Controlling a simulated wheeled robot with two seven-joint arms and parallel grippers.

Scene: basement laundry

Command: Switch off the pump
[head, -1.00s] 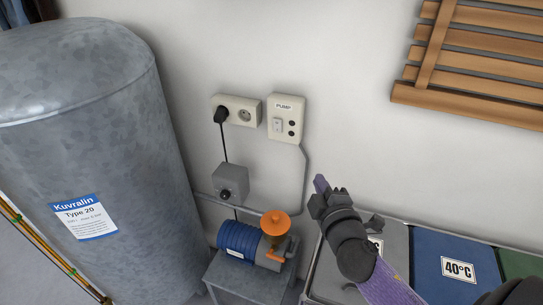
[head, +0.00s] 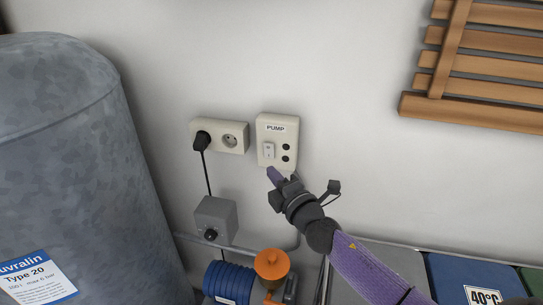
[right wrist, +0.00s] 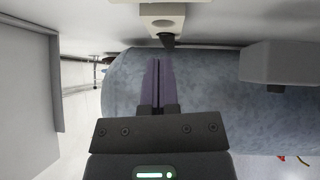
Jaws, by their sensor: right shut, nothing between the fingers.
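The pump switch plate (head: 277,128) is a cream box on the wall, labelled PUMP. The pump (head: 231,280), with a blue ribbed body and an orange cap (head: 271,263), sits low in the head view, partly cut off. My right gripper (head: 273,174) is shut and empty. Its tips appear just below the switch plate; I cannot tell whether they touch it. In the right wrist view the purple fingers (right wrist: 157,85) are together. My left gripper is not in view.
A double socket (head: 220,136) with a black plug is left of the plate. A grey box (head: 215,220) with a knob hangs below it. A large grey tank (head: 75,150) stands at left. A wooden slatted rack (head: 470,112) is at upper right. The wall between is bare.

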